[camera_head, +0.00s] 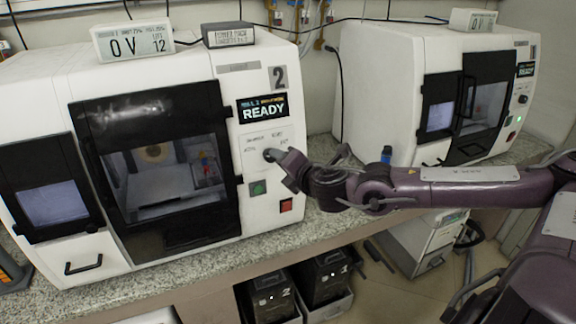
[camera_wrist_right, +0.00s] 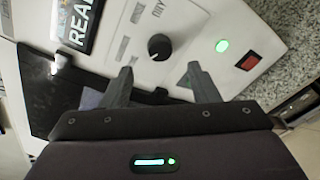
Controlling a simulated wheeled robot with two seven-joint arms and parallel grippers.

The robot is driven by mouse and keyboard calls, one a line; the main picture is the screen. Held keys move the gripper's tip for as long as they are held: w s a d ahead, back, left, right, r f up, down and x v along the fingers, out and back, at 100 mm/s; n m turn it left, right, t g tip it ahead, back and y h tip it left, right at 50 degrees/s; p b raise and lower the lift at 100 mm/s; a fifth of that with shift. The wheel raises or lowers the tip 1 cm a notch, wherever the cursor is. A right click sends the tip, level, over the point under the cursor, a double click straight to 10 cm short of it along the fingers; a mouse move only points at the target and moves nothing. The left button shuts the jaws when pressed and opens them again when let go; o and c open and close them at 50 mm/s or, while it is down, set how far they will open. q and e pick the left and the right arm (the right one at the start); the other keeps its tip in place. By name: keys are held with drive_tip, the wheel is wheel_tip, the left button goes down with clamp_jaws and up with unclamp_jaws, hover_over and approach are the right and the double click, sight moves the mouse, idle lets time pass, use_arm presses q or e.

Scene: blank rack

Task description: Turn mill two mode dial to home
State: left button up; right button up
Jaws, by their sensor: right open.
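Mill two (camera_head: 50,80) is the white machine at the left in the head view, with a black "2" and a READY screen (camera_head: 262,107). Its mode dial (camera_wrist_right: 159,47) is a round black knob on the white control panel in the right wrist view. A small pale mark shows on its lower edge; the labels around it are too small or cut off to read. My right gripper (camera_wrist_right: 160,69) is open, its two fingers apart on either side below the dial, with none visibly touching it. In the head view my right gripper (camera_head: 280,157) largely covers the dial area. My left gripper is not in view.
A green button (camera_head: 258,188) and red button (camera_head: 286,205) sit below the dial; both also show in the right wrist view, the lit green (camera_wrist_right: 222,45) and red (camera_wrist_right: 249,62). A second white mill (camera_head: 375,90) stands right. Black bins (camera_head: 322,275) are below the counter.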

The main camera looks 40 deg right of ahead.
drive_tip(key=shift+s+a+r, duration=0.1)
drive_tip(key=shift+s, duration=0.4)
idle(0.3)
